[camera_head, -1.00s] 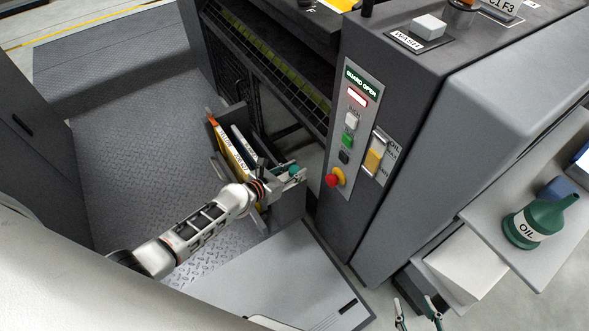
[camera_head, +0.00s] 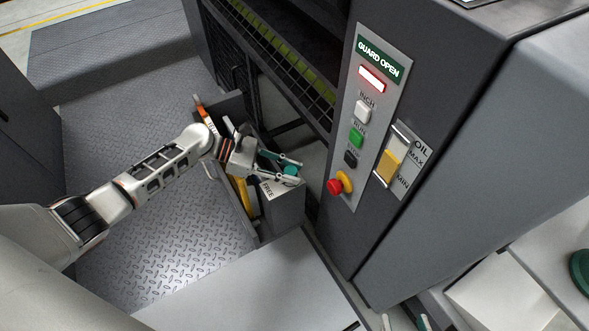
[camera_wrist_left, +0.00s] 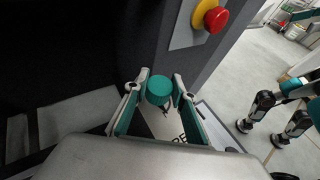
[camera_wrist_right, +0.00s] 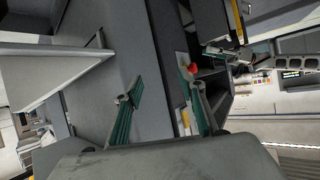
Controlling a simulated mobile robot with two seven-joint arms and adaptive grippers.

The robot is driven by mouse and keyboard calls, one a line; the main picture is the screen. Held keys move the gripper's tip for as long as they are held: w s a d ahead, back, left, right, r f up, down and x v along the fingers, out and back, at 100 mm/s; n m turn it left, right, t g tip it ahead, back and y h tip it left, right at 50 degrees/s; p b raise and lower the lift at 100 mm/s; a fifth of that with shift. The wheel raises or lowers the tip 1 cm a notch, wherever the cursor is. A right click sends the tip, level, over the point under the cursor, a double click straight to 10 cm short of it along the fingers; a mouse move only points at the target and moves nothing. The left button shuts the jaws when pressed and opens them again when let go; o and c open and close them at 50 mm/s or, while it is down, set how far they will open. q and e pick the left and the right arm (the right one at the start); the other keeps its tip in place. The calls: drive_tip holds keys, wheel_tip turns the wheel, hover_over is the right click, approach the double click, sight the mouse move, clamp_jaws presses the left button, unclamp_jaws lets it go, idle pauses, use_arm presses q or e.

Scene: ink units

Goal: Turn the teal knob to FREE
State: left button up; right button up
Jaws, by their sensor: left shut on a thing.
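The teal knob (camera_head: 290,171) sits on top of a grey box (camera_head: 286,208) beside the printing press. A white label plate reading FREE (camera_head: 267,188) lies next to it. My left gripper (camera_head: 293,170) is shut on the knob, one finger on each side. In the left wrist view the round teal top (camera_wrist_left: 159,88) shows between the fingers, with part of the lettered plate (camera_wrist_left: 165,126) below; any pointer is hidden. My right gripper (camera_wrist_right: 163,92) is open and empty; only its fingertips show at the head view's bottom edge.
The press panel (camera_head: 371,120) stands close right of the knob, with a red stop button (camera_head: 335,186) on a yellow base, a lit GUARD OPEN sign (camera_head: 379,57) and an oil gauge (camera_head: 390,164). Files (camera_head: 240,190) stand left of the knob. The tread-plate floor (camera_head: 150,200) is clear.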

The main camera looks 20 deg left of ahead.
use_arm(q)
drive_tip(key=shift+s+f+m+g+b, duration=0.1)
drive_tip(key=shift+f+m+g+b, duration=0.35)
drive_tip(key=shift+g, duration=0.25)
drive_tip(key=shift+r+m+g+b, duration=0.35)
drive_tip(key=shift+m+g, duration=0.15)
drive_tip(key=shift+m, duration=0.05)
use_arm(e)
drive_tip(key=shift+a+r+m+y, duration=0.15)
drive_tip(key=shift+a+m+y, duration=0.15)
drive_tip(key=shift+a+m, duration=0.55)
drive_tip(key=shift+a+n, duration=0.2)
drive_tip(key=shift+n, duration=0.05)
use_arm(q)
drive_tip(key=o, duration=1.1)
drive_tip(key=shift+r, duration=0.1)
use_arm(e)
drive_tip(key=shift+d, duration=0.1)
use_arm(q)
drive_tip(key=v, duration=1.2)
drive_tip(key=shift+a+f, duration=0.1)
drive_tip(key=shift+f, duration=0.15)
